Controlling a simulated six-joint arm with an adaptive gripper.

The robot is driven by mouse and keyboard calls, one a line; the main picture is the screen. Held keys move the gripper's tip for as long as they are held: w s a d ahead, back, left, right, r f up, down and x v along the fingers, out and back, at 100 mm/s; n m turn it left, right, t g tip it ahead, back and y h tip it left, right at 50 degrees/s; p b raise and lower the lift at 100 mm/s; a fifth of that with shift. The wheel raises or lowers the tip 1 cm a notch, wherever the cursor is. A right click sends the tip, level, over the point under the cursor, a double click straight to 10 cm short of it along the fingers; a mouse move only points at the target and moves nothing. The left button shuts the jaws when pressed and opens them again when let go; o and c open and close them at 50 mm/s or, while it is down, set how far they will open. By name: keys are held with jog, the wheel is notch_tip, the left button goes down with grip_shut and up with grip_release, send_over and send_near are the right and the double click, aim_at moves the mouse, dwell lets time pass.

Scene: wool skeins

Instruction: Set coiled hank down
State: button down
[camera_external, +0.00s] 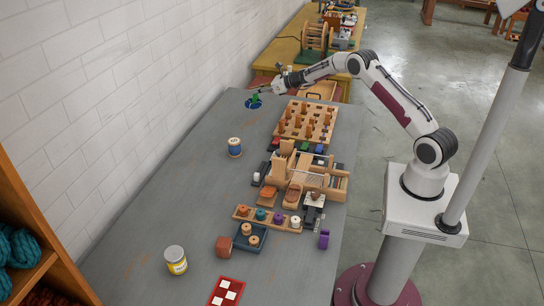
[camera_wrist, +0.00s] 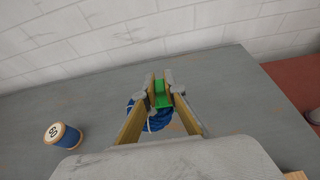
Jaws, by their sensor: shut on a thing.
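The coiled hank (camera_wrist: 157,122) is a dark blue coil with a pale strand and a green piece (camera_wrist: 161,94) on it. My gripper (camera_wrist: 162,88) is shut on the green piece, with the blue coil just below the fingertips. In the external view the blue hank (camera_external: 253,105) shows at the far left end of the grey table (camera_external: 190,200), under my gripper (camera_external: 258,92). It is at or very close to the table top; I cannot tell whether it touches. The fingers hide part of the coil.
A blue thread spool marked 50 (camera_external: 235,147) stands apart on the table; it also shows in the wrist view (camera_wrist: 62,135). A wooden peg board (camera_external: 306,122) is right of the hank. The white wall (camera_external: 100,90) runs along the left edge. Table around the hank is clear.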

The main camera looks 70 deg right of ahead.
jog(key=shift+w+a, duration=0.1)
jog(key=shift+a, duration=0.05)
jog(key=w+a+n+y, duration=0.2)
jog(key=w+a, duration=0.3)
jog(key=a, duration=0.8)
jog(key=s+a+n+g+y, duration=0.1)
jog(key=a+n+g+y, duration=0.1)
jog(key=a, duration=1.7)
jog(key=s+a+n+g+y, duration=0.2)
jog(key=a+n+y, duration=0.3)
jog(key=a, duration=1.3)
jog(key=shift+a+r+y, duration=0.15)
jog(key=shift+a+y, duration=0.15)
jog(key=shift+a, duration=0.05)
notch_tip(320, 180, down, 6)
jog(key=shift+f, duration=0.2)
jog(key=shift+f, duration=1.8)
